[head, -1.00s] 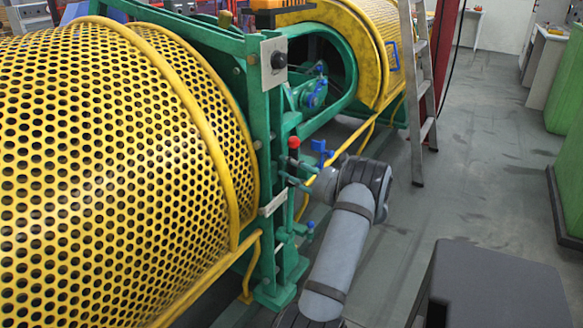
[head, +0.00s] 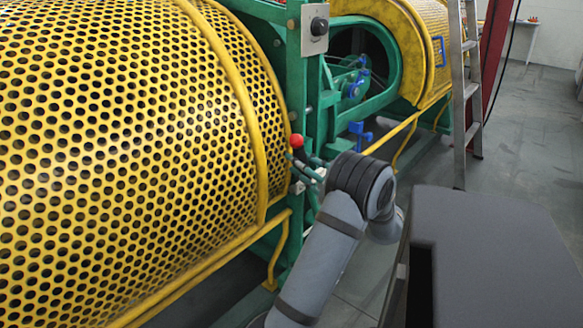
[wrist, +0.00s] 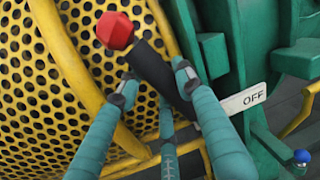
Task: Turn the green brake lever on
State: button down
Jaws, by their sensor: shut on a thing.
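In the head view my gripper (head: 306,164) is small and partly hidden by my wrist. A white plate marked OFF (wrist: 243,99) is right of the lever. The lever's pivot is hidden.
The yellow perforated drum (head: 120,130) fills the left. A green frame (head: 300,80) with a grey switch plate (head: 315,28) stands behind the lever. A blue fitting (head: 360,132), yellow rails and a ladder (head: 465,95) are to the right. Open floor lies at far right.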

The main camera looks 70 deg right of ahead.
jog(key=shift+a+f, duration=0.15)
jog(key=shift+f, duration=0.15)
jog(key=c, duration=1.5)
grip_release()
jog(key=shift+c, duration=0.2)
jog(key=o, duration=0.4)
jog(key=shift+r, duration=0.15)
jog(key=shift+c, duration=0.2)
jog(key=v, duration=1.2)
jog(key=shift+r, duration=0.1)
